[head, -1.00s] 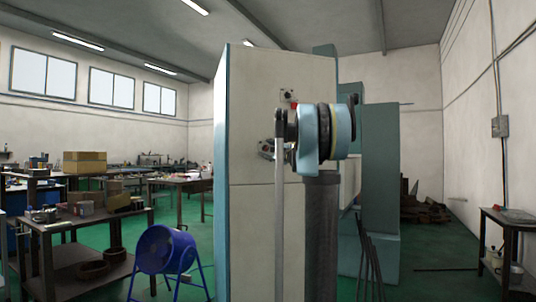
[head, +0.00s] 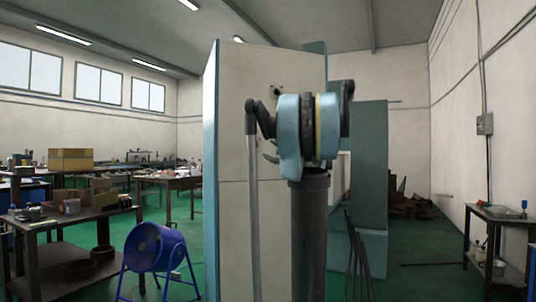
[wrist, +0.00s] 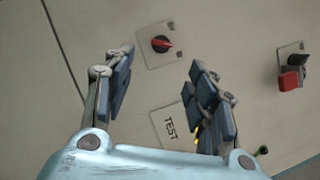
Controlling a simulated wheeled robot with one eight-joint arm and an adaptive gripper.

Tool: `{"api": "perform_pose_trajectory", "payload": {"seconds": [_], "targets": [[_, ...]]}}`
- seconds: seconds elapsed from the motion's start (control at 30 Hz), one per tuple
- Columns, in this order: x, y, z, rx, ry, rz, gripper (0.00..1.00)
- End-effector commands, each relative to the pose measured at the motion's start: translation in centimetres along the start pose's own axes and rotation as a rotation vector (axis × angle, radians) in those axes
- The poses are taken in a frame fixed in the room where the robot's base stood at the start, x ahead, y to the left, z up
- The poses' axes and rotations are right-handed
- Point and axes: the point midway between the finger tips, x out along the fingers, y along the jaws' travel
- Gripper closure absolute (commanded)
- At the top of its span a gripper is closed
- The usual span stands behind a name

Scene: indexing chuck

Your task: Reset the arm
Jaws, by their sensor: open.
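My gripper (wrist: 163,75) is open in the wrist view, its two dark-padded fingers apart with nothing between them. It faces a pale machine panel (wrist: 60,130). A red rotary knob (wrist: 161,44) on a square plate shows just beyond and between the fingertips. A plate marked TEST (wrist: 171,124) lies between the fingers, partly covered by the right finger. A red and black switch (wrist: 290,78) sits on another plate at the right. In the head view my arm stands before the tall cabinet (head: 235,140) and hides most of the gripper and the panel controls.
A blue drum fan (head: 155,247) stands on the floor left of the cabinet. A cluttered workbench (head: 75,215) is at the left, and a small dark table (head: 500,215) is at the right.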

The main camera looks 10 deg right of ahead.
Motion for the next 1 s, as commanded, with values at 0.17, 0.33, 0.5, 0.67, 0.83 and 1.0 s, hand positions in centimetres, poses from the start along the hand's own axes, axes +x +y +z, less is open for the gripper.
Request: {"api": "perform_pose_trajectory", "payload": {"seconds": [0.17,0.33,0.5,0.67,0.83,1.0], "targets": [[-0.2,0.0,0.0,0.000,0.000,0.000,0.48],[-0.2,0.0,0.0,0.000,0.000,0.000,0.48],[-0.2,0.1,0.1,-0.001,-0.001,0.002,0.48],[-0.8,2.8,1.8,-0.054,-0.015,0.067,0.48],[-3.4,10.6,5.7,-0.216,-0.058,0.258,0.48],[-8.1,19.6,8.9,-0.402,-0.117,0.483,0.48]]}}
